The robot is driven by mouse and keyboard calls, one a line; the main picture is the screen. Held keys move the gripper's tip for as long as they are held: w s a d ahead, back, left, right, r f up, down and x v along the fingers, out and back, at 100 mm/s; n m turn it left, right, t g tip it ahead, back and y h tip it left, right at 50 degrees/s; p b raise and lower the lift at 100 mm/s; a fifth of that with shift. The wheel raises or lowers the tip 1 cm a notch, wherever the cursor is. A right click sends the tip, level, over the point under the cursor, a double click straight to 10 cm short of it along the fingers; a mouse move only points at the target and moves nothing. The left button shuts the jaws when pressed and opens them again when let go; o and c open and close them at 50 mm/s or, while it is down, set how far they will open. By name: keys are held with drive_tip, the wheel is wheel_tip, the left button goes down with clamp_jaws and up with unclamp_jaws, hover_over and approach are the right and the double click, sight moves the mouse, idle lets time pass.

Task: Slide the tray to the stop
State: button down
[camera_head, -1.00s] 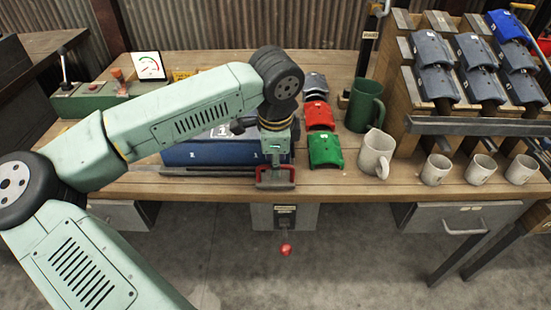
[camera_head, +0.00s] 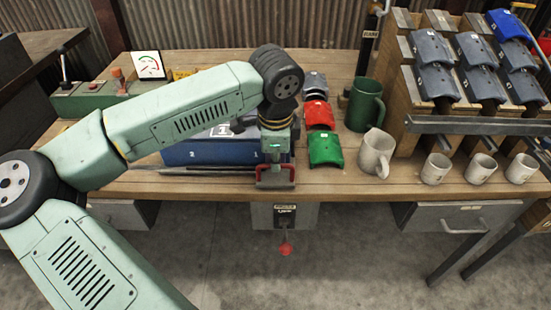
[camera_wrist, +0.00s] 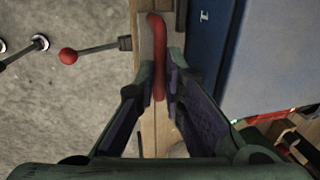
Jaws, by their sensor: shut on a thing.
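The blue tray (camera_head: 215,151), with white number marks on it, lies on the bench left of centre, partly hidden behind my arm. It also shows at the right of the wrist view (camera_wrist: 275,60). My gripper (camera_head: 275,180) points down at the front edge of the bench, at the tray's right front corner. It is shut on a red handle (camera_wrist: 157,60), which runs between the two fingers in the wrist view. How the handle joins the tray is hidden. I cannot make out the stop.
Curved red (camera_head: 319,115) and green (camera_head: 325,149) pieces lie just right of my gripper. A green mug (camera_head: 364,105) and a cream jug (camera_head: 376,153) stand further right. A lever with a red knob (camera_head: 285,249) hangs below the bench edge. Dark rods (camera_head: 205,171) lie along the tray's front.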

drive_tip(key=shift+a+f+b, duration=0.1)
drive_tip(key=shift+a+b, duration=0.3)
drive_tip(key=shift+a, duration=0.15)
drive_tip(key=a+b, duration=0.7)
drive_tip(key=a, duration=0.9)
drive_tip(key=shift+a+f, duration=0.1)
drive_tip(key=a, duration=1.9)
drive_tip(key=shift+r, duration=0.2)
drive_tip(key=shift+a, duration=0.15)
drive_tip(key=c, duration=1.9)
unclamp_jaws()
drive_tip(key=shift+a, duration=0.1)
drive_tip(key=shift+o, duration=1.1)
